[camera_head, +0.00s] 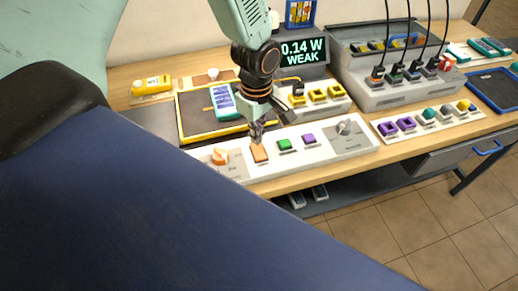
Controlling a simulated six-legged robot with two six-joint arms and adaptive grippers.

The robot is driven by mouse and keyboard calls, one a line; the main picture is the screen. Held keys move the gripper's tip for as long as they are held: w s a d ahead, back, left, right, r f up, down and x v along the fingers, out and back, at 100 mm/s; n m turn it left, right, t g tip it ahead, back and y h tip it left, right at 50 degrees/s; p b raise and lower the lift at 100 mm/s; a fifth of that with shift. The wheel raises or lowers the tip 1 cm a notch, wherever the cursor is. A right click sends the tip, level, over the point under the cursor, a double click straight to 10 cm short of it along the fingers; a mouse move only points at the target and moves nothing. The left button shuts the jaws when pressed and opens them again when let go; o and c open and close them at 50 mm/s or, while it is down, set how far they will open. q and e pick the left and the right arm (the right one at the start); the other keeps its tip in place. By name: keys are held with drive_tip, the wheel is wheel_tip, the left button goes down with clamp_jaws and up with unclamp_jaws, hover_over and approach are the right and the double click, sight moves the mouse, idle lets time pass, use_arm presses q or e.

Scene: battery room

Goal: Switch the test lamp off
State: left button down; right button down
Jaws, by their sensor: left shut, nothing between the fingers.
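A white control panel (315,158) lies along the front of the bench. It carries an orange knob (220,156), an orange button (259,153), a green button (284,144), a purple button (309,139) and a grey knob (344,127). My left gripper (257,140) is shut and empty, pointing down just above the orange button. I cannot tell whether it touches the button. I cannot pick out a test lamp or read the panel labels. My right gripper is not in view.
A display (303,51) reads "0.14 W WEAK". Behind the panel a yellow-edged dark tray (195,128) holds a teal and white device (223,101). A grey charger box (390,99) with several black cables stands at the back. A strip of coloured holders (440,121) lies at right.

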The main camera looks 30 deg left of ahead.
use_arm(q)
drive_tip(key=shift+f+b, duration=0.55)
drive_tip(key=shift+f, duration=0.5)
idle(0.5)
wheel_tip(320, 180, up, 7)
drive_tip(key=p, duration=0.7)
drive_tip(key=shift+r, duration=0.1)
idle(0.7)
